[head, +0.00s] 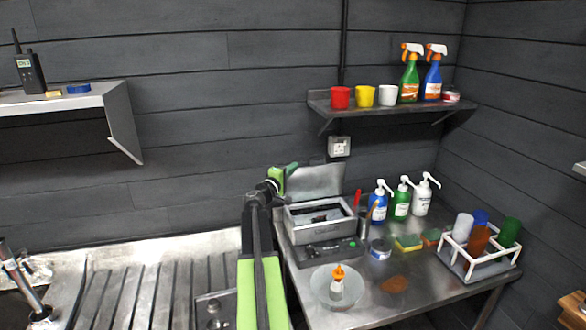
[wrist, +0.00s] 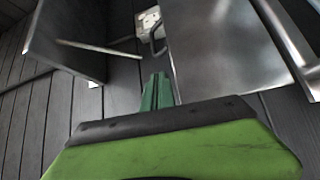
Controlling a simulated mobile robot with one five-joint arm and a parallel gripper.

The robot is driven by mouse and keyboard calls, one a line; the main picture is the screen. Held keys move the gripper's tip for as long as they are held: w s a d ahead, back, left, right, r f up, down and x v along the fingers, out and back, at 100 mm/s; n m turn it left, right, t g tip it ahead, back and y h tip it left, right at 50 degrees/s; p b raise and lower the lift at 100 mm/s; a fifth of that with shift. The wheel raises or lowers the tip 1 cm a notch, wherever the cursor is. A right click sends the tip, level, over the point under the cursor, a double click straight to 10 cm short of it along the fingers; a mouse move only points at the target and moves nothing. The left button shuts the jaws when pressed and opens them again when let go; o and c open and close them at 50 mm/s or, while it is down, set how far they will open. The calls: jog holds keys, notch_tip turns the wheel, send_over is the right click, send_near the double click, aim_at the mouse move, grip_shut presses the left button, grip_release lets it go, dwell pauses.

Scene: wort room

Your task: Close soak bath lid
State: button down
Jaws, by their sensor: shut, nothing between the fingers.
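The soak bath (head: 318,226) is a grey metal box on the steel table, with a dark inside showing. Its lid (head: 316,182) stands raised at the back edge, so the bath is open. My gripper (head: 289,169) is at the upper left of the lid, level with its top edge; its green fingers are shut and empty. In the wrist view the closed green fingers (wrist: 157,92) point toward the wall, and the shiny metal lid (wrist: 215,45) is just to their right. I cannot tell whether they touch it.
A wall socket (head: 339,146) is behind the lid, under the shelf (head: 391,111) with cups and spray bottles. Pump bottles (head: 401,203) stand right of the bath. A glass bowl (head: 337,287) is in front, and a white rack (head: 480,263) of cups is at right.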

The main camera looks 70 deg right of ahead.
jog(key=d, duration=0.7)
jog(key=shift+s+d+r, duration=0.25)
jog(key=shift+s+r, duration=0.05)
jog(key=shift+s, duration=0.15)
